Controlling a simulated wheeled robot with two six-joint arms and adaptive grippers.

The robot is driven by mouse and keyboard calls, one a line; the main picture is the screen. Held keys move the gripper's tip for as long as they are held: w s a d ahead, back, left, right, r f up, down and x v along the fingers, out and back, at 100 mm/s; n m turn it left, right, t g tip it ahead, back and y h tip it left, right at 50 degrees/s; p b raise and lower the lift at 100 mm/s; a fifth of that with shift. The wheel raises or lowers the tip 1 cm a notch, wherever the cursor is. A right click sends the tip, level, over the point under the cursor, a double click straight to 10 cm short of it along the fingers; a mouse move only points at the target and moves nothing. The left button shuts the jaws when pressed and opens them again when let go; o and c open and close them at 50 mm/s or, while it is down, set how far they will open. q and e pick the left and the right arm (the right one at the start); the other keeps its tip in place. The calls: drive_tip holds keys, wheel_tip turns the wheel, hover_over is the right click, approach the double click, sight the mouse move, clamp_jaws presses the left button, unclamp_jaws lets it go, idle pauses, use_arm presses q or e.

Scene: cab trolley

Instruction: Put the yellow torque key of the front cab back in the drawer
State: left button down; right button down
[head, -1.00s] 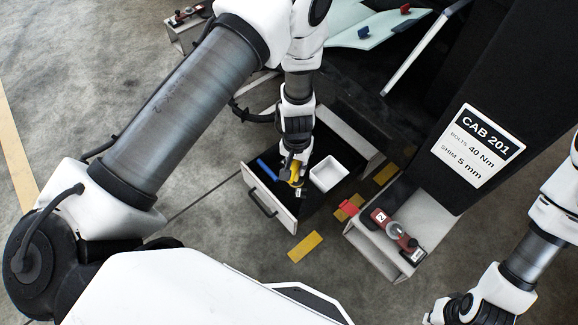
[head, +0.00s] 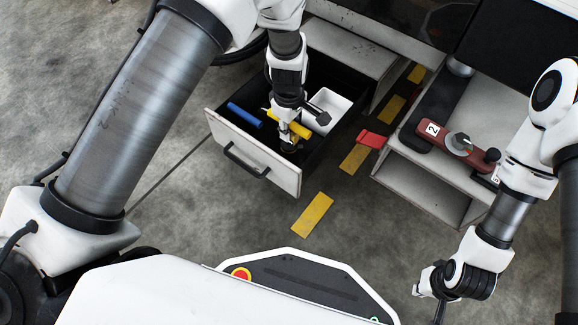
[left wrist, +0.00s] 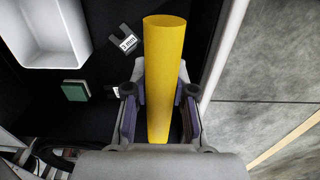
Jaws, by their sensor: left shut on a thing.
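The yellow torque key (head: 289,122) is in my left gripper (head: 289,140), over the front part of the open drawer (head: 283,171). In the left wrist view the yellow key (left wrist: 164,75) stands between the two fingers (left wrist: 160,110), which are shut on it, with the dark drawer inside behind it. I cannot tell whether the key touches the drawer floor. My right gripper (head: 438,290) is at the lower right, away from the drawer; its fingers are too small and dark to read.
A blue-handled tool (head: 245,115) and a white bin (head: 325,108) are in the drawer. In the left wrist view, a grey 1 mm shim (left wrist: 124,40) and a green block (left wrist: 76,91) lie there.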

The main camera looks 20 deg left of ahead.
sight(289, 144)
use_arm(q)
wheel_tip(289, 144, down, 9)
drive_tip(key=b, duration=0.4)
drive_tip(key=shift+r, duration=0.15)
drive_tip(key=c, duration=1.4)
unclamp_jaws()
drive_tip(key=shift+f, duration=0.2)
drive_tip(key=o, duration=0.4)
wheel_tip(289, 144, up, 12)
drive_tip(key=p, duration=0.6)
drive_tip(key=shift+f+p, duration=0.15)
drive_tip(key=shift+p, duration=0.2)
drive_tip(key=shift+r, duration=0.4)
